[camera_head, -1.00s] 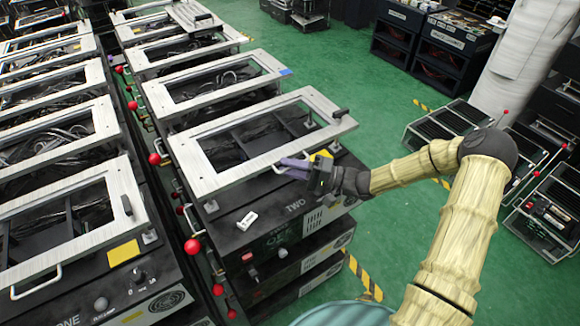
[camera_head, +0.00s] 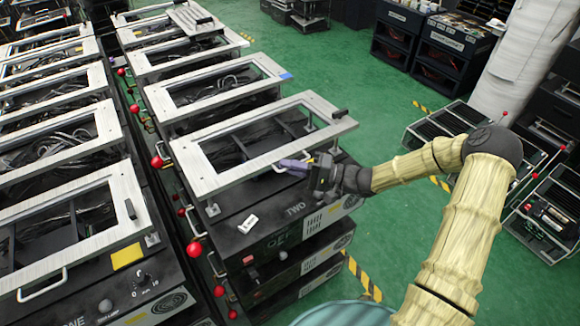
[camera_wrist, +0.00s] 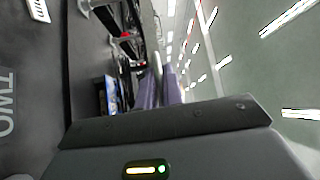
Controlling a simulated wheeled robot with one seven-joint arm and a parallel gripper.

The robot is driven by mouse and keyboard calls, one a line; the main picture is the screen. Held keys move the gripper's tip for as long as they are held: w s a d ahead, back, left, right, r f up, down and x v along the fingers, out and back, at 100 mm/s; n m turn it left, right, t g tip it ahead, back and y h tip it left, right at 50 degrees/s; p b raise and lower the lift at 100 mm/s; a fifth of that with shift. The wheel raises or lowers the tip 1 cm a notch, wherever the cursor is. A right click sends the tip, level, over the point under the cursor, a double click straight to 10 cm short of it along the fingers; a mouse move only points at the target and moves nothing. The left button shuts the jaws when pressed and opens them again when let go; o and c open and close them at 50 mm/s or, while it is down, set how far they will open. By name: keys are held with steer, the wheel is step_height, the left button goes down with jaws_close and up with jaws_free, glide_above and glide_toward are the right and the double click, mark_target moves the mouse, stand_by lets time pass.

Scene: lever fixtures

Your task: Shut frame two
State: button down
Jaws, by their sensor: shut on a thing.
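Frame two (camera_head: 235,174) is a silver rectangular frame over the dark box marked TWO (camera_head: 296,209). It stands raised off the box top, with a gap under its near edge. Its small bar handle (camera_head: 276,168) is on that near edge. My gripper (camera_head: 292,165), with purple fingers, is shut on the handle from the right. In the wrist view, the purple fingers (camera_wrist: 160,92) are close together; what is between them is hard to make out. The TWO lettering (camera_wrist: 7,103) is at the left there.
Frame one (camera_head: 75,240) stands over the neighbouring box at the left. Red ball knobs (camera_head: 194,249) line the gap between the rows. Green floor (camera_head: 400,250) is open at the right.

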steer(key=c, duration=1.5)
jaws_free()
steer(key=shift+c, duration=0.2)
steer(key=shift+d, duration=0.1)
steer(key=b+v, duration=0.2)
steer(key=v, duration=1.5)
steer(key=shift+d+f, duration=0.1)
steer(key=shift+d, duration=0.05)
